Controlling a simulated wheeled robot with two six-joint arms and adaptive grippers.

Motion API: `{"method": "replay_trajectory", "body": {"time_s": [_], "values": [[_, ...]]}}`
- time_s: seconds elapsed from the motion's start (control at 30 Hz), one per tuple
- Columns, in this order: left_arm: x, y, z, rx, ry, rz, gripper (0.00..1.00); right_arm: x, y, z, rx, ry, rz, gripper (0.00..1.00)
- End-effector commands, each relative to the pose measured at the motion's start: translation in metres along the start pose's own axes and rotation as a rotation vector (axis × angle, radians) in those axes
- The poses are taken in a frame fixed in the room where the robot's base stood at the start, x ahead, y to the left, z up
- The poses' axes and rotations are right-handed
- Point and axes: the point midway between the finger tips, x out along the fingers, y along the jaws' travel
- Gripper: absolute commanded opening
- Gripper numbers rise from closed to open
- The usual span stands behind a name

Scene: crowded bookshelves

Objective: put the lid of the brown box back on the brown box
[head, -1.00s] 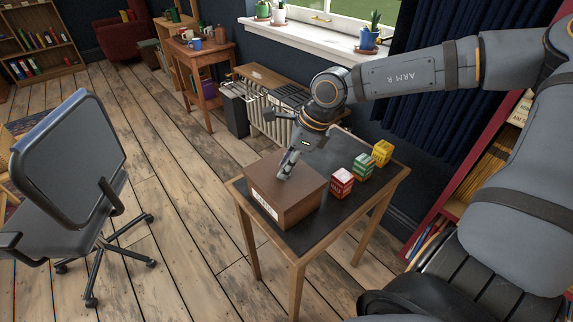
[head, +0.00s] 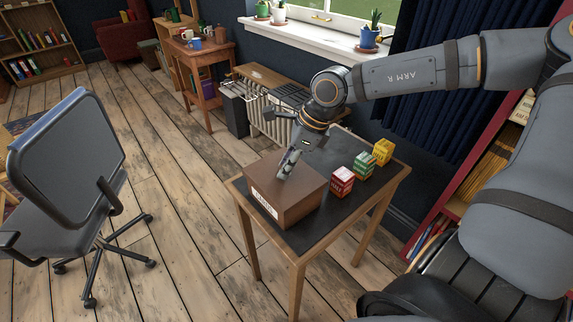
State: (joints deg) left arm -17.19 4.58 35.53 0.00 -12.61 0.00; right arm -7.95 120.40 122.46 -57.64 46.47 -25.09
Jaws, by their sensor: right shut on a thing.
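The brown box (head: 296,208) sits on the dark-topped wooden table, with a white label (head: 264,203) on its front. Its lid (head: 262,172) is the flat brown top; it looks level and lined up with the box walls, with no gap that I can make out. My right gripper (head: 286,171) points down at the middle of the lid and is shut on it. The fingertips hide the part they grip. My left gripper is not in view.
A red block (head: 342,181), a green block (head: 363,165) and a yellow block (head: 382,152) stand in a row right of the box. The table (head: 322,223) has some bare top around them. An office chair (head: 65,165) stands at the left. A radiator (head: 268,125) is behind.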

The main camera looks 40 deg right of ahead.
Motion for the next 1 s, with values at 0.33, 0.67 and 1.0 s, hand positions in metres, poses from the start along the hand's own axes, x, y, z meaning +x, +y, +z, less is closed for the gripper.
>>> {"method": "replay_trajectory", "body": {"time_s": [0.33, 0.67, 1.0], "values": [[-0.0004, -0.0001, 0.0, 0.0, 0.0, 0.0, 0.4, -0.0005, -0.0001, 0.0002, 0.0, 0.0, 0.0, 0.29], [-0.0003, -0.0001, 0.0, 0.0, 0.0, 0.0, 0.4, -0.0004, 0.0, 0.0002, 0.0, 0.0, 0.0, 0.49], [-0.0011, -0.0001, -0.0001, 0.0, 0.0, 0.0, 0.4, -0.0012, 0.0, 0.0005, 0.0, 0.0, 0.0, 0.49]]}}
